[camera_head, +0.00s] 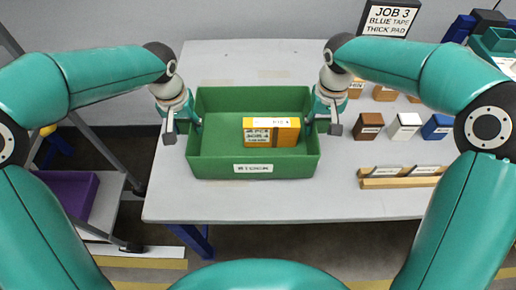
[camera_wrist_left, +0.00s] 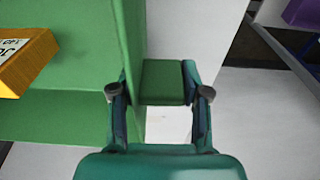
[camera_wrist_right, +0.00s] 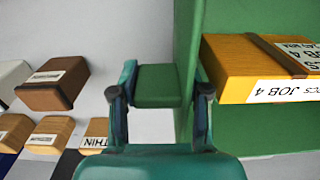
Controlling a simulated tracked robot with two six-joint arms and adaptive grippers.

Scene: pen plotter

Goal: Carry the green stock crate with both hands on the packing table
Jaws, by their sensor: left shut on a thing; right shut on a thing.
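The green stock crate (camera_head: 295,167) is at the middle of the packing table (camera_head: 168,195), open side up and looking level. I cannot tell whether its base touches the tabletop. A yellow-orange box (camera_head: 285,134) with labels lies inside it. My left gripper (camera_head: 197,124) is at the crate's left side; in the left wrist view its fingers (camera_wrist_left: 160,92) are shut on a green side handle (camera_wrist_left: 163,80). My right gripper (camera_head: 311,121) is at the right side; in the right wrist view its fingers (camera_wrist_right: 160,92) are shut on the other handle (camera_wrist_right: 157,84).
Brown (camera_head: 370,124), white (camera_head: 404,124) and blue (camera_head: 437,126) blocks stand right of the crate, with a wooden labelled rack (camera_head: 398,181) in front. A JOB 3 sign (camera_head: 389,20) stands behind. A purple bin (camera_head: 68,193) is off the table at left. The table's front-left is clear.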

